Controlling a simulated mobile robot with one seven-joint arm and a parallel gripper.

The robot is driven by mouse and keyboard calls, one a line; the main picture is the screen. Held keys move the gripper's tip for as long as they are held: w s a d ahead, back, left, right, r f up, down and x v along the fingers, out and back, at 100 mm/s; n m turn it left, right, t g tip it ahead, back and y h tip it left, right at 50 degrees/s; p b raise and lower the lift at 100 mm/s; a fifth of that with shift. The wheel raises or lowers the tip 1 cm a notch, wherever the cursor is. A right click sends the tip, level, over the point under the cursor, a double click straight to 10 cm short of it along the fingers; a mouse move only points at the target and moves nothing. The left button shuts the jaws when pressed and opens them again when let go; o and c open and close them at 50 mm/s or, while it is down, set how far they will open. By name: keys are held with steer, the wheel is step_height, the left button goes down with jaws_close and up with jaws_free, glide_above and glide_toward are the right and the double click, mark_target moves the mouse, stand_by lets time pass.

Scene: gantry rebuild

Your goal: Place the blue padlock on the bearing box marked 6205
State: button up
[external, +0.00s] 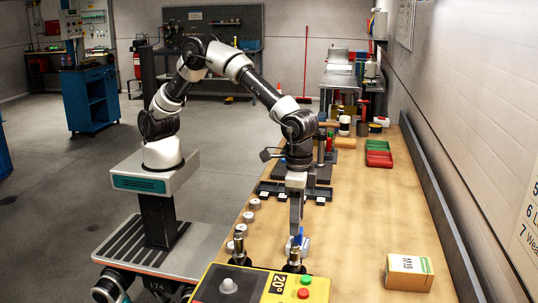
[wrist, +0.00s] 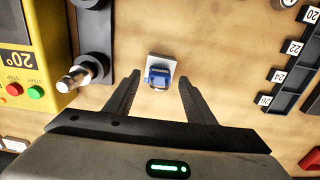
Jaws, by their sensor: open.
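The blue padlock (wrist: 160,77) lies on the wooden bench, with a pale grey squarish piece around or under it. It also shows in the external view (external: 300,239), partly hidden below my gripper. My gripper (wrist: 159,88) is open, with its two fingers apart on either side of the padlock in the picture. In the external view my gripper (external: 297,226) points down just above the padlock. I cannot tell whether the fingers touch it. No box marked 6205 can be read in either view.
A yellow control box (external: 262,285) with buttons stands at the bench's near edge. Metal posts (external: 294,257) stand close to my gripper. A cardboard box (external: 410,272) marked M19 sits at right. A numbered black rack (wrist: 290,58) and green and red bins (external: 379,152) are nearby. The bench's middle right is clear.

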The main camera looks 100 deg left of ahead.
step_height(320, 180, up, 8)
stand_by(0.5)
steer(key=s+a+r+t+p, duration=0.1)
steer(key=s+a+r+p, duration=0.1)
steer(key=s+a+r, duration=0.45)
steer(key=s+a+r+t+p, duration=0.15)
steer(key=s+a+r, duration=0.25)
steer(key=a+r, duration=0.55)
steer(key=s+a+t, duration=0.1)
steer(key=s+a, duration=0.3)
steer(key=s, duration=0.3)
steer(key=s+a+t+p, duration=0.1)
steer(key=s+a, duration=0.3)
steer(key=s, duration=0.4)
steer(key=shift+s+a+r+t+p, duration=0.3)
steer(key=shift+r+t, duration=0.15)
steer(key=shift+t, duration=0.1)
